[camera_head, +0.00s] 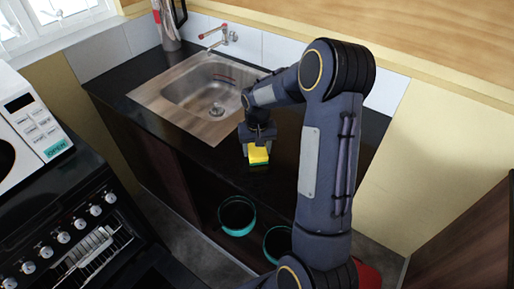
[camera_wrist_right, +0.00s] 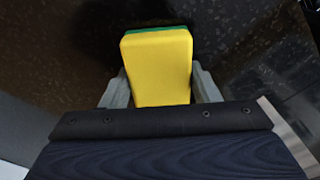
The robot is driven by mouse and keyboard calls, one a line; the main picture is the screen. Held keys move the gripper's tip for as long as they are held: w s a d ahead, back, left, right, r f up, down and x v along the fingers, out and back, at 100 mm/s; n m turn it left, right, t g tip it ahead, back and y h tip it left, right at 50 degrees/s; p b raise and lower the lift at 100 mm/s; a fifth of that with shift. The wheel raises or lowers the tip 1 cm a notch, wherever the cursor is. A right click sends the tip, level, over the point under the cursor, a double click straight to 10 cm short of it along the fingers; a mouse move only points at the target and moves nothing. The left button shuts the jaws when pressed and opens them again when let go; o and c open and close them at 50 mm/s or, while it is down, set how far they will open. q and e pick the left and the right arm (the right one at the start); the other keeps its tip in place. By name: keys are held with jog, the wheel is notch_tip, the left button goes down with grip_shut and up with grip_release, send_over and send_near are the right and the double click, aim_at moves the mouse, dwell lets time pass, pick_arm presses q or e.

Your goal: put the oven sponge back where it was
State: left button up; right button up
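The sponge (camera_head: 258,154) is yellow with a green layer. It is at the end of my right gripper (camera_head: 258,146), over the dark countertop (camera_head: 300,135) to the right of the sink. In the right wrist view the yellow face of the sponge (camera_wrist_right: 158,65) fills the space between the two grey fingers of my right gripper (camera_wrist_right: 161,88), with a green strip along its far edge. The gripper looks shut on it. I cannot tell whether the sponge touches the counter. My left gripper is out of view.
A sink (camera_head: 205,92) with a tap (camera_head: 222,36) is set in the counter. The oven (camera_head: 75,235) with knobs and a white microwave (camera_head: 28,125) stand at the left. Two teal-rimmed containers (camera_head: 237,215) (camera_head: 278,243) are below the counter. The counter right of the sink looks clear.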

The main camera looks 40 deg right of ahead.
jog(key=o, duration=0.4)
jog(key=shift+r, duration=0.1)
notch_tip(320, 180, up, 11)
jog(key=s+a+r+n+t+y, duration=0.1)
jog(key=s+a+r+t, duration=0.1)
jog(key=s+a+r, duration=0.35)
jog(key=s+a+f+n+t+y, duration=0.1)
jog(key=s+a, duration=0.5)
jog(key=s, duration=0.2)
jog(key=s+a+f+n+t+y, duration=0.1)
jog(key=s+a+n+t+y, duration=0.1)
jog(key=s+a, duration=0.4)
jog(key=s, duration=0.3)
jog(key=shift+a+b, duration=0.3)
jog(key=shift+b, duration=0.05)
